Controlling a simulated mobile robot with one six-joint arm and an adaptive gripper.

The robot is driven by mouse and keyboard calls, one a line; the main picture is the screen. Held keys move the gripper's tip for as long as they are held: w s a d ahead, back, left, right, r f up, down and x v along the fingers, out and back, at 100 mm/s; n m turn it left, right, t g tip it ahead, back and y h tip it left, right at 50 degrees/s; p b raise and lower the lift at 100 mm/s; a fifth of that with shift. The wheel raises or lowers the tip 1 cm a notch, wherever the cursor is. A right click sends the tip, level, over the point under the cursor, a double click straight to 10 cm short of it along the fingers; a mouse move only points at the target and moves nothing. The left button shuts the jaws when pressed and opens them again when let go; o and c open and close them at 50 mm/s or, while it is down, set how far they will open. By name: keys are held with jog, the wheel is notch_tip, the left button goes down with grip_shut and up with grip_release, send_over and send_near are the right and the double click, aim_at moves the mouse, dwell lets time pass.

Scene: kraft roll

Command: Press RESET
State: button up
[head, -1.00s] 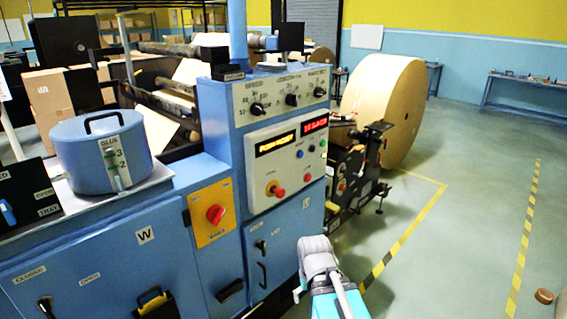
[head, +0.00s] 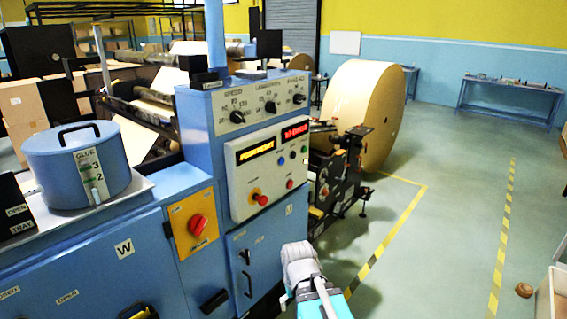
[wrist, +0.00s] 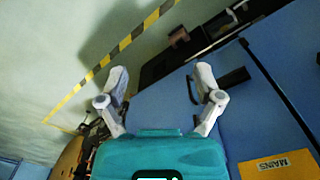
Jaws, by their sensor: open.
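The control box (head: 266,167) is a pale panel on the front of the blue machine, in the head view.
A red rotary switch (head: 198,225) on a yellow plate is left of the control box. Dials (head: 270,107) are above it. A glue pot (head: 80,165) stands at left. A large kraft roll (head: 362,110) stands behind. Open floor (head: 430,240) with striped tape lies right.

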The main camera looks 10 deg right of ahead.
grip_shut()
dwell(1.4)
